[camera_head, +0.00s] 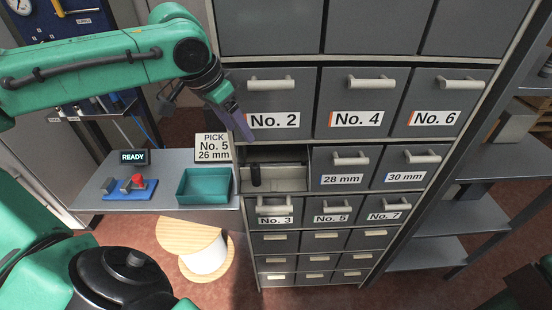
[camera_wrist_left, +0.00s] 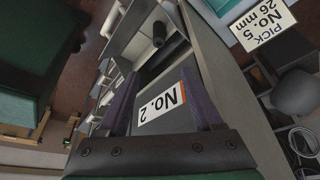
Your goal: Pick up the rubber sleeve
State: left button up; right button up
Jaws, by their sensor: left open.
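A small black upright cylinder, which looks like the rubber sleeve (camera_head: 255,175), stands in an open compartment (camera_head: 285,184) of the grey cabinet, below the drawer marked No. 2 (camera_head: 285,98). It also shows in the left wrist view (camera_wrist_left: 159,35), at the top, beyond the fingers. My left gripper (camera_head: 234,118) is at the left front of drawer No. 2, above and left of the compartment. In the left wrist view the gripper (camera_wrist_left: 160,108) has its two purple fingers apart, with the No. 2 label showing between them and nothing held. My right gripper is out of view.
A grey side shelf (camera_head: 160,178) carries a green tray (camera_head: 205,186), a red button on a blue base, a READY display and a sign (camera_head: 213,147) reading PICK No. 5 26 mm. Closed drawers with protruding handles surround the compartment. A wooden spool (camera_head: 195,240) stands below.

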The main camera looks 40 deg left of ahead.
pick_arm(q)
jog(key=w+f, duration=0.1)
send_near(254, 165)
notch_tip(254, 165, down, 2)
jog(key=x, duration=0.3)
jog(key=w+p+x, duration=0.1)
jog(key=x, duration=0.2)
jog(key=shift+f, duration=0.3)
jog(key=shift+d, duration=0.1)
jog(key=shift+c, duration=0.4)
grip_shut()
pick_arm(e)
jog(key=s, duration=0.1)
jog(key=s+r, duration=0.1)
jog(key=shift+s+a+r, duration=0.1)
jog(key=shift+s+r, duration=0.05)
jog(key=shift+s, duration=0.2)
